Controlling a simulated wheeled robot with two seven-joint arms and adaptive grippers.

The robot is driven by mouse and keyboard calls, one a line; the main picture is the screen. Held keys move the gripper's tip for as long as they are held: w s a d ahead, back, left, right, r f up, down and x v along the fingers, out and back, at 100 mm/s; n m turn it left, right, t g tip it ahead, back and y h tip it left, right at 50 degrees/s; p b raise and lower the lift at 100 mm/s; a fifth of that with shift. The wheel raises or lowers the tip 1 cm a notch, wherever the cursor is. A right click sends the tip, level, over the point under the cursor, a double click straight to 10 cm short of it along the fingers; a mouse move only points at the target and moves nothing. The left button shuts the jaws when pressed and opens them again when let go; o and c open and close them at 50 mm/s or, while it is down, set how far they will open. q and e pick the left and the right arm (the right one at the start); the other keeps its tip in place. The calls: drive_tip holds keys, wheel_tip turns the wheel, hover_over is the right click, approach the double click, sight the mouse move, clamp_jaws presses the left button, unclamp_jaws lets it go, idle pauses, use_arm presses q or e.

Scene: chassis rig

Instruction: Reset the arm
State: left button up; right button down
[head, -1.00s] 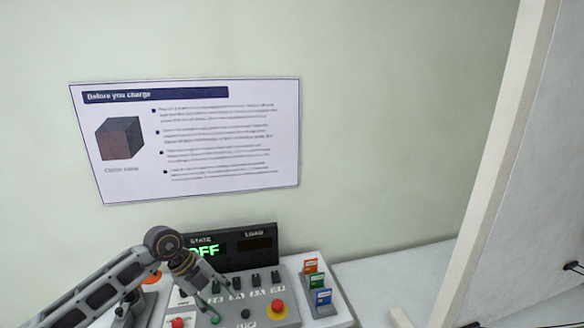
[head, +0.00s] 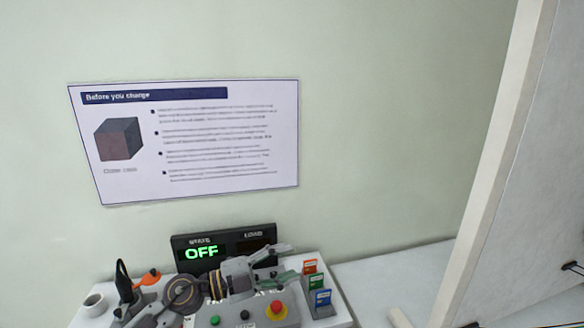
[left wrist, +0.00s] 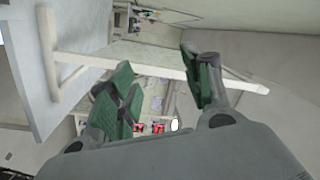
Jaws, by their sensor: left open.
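My left gripper (head: 284,262) is in the head view over the control panel (head: 291,316), with its fingers pointing right and spread apart. It holds nothing that I can see. In the left wrist view its green-padded fingers (left wrist: 165,85) stand wide apart with nothing between them. The arm folds in from the lower left and covers much of the panel's switch row. The display box (head: 202,252) behind it reads OFF in green. My right gripper is not in either view.
A red mushroom button (head: 277,310) on a yellow base and a green button (head: 215,320) are on the panel. Coloured cards (head: 315,281) stand at its right. A cup (head: 95,304) and an orange-tipped tool (head: 147,278) are at left. A pale board stands at right. A poster (head: 230,180) hangs behind.

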use_arm(q)
drive_tip(key=w+a+r+n+t+y, duration=0.2)
drive_tip(key=w+a+n+t+y, duration=0.2)
drive_tip(key=a+n+t+y, duration=0.85)
drive_tip(key=s+a+f+n+g+y, duration=0.2)
drive_tip(key=a+f+n+y, duration=0.15)
drive_tip(key=f+n, duration=0.3)
drive_tip(key=s+a+f+n+g+y, duration=0.25)
drive_tip(key=a+f+n, duration=0.2)
drive_tip(key=f, duration=0.25)
drive_tip(key=s+f+g+h, duration=0.1)
drive_tip(key=s+f+g, duration=0.5)
drive_tip(key=s+f, duration=0.3)
drive_tip(key=s+f+g, duration=0.5)
drive_tip(key=s+f, duration=0.2)
drive_tip(key=s, duration=0.5)
wheel_tip(320, 180, down, 33)
drive_tip(key=s+g, duration=0.2)
drive_tip(key=s+a+f, duration=0.2)
drive_tip(key=s+f, duration=0.8)
drive_tip(key=s, duration=0.1)
drive_tip(key=s+a+f, duration=0.2)
drive_tip(key=s+f, duration=0.7)
drive_tip(key=s, duration=0.2)
drive_tip(key=shift+s+f+g, duration=0.35)
drive_tip(key=shift+f+g, duration=0.05)
